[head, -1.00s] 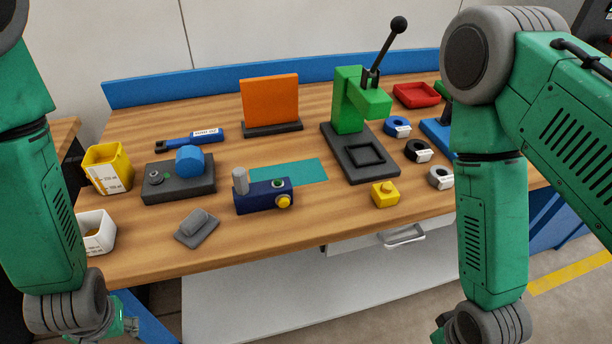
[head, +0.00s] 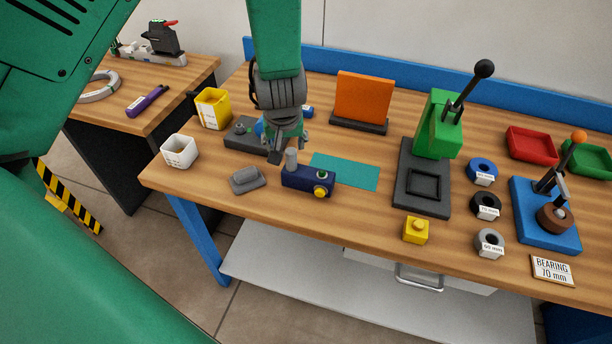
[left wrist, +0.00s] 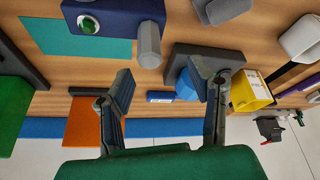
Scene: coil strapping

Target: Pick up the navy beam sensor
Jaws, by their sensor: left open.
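The navy beam sensor (head: 305,179) lies on the wooden bench, a navy block with a grey upright cylinder at its left end and a yellow knob and green button at its right. In the left wrist view the navy block (left wrist: 105,14) is at the top, partly cut off by the edge. My left gripper (head: 284,147) is open and empty, pointing down above and just behind the sensor's left end. Its two fingers (left wrist: 163,78) stand apart in the left wrist view, with the sensor outside them. My right gripper is out of view.
A grey block (head: 248,180) lies left of the sensor and a teal mat (head: 350,171) right of it. A dark fixture (head: 238,136) with a blue part is partly hidden behind my gripper. A green press (head: 438,125) stands to the right. Bare wood lies in front.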

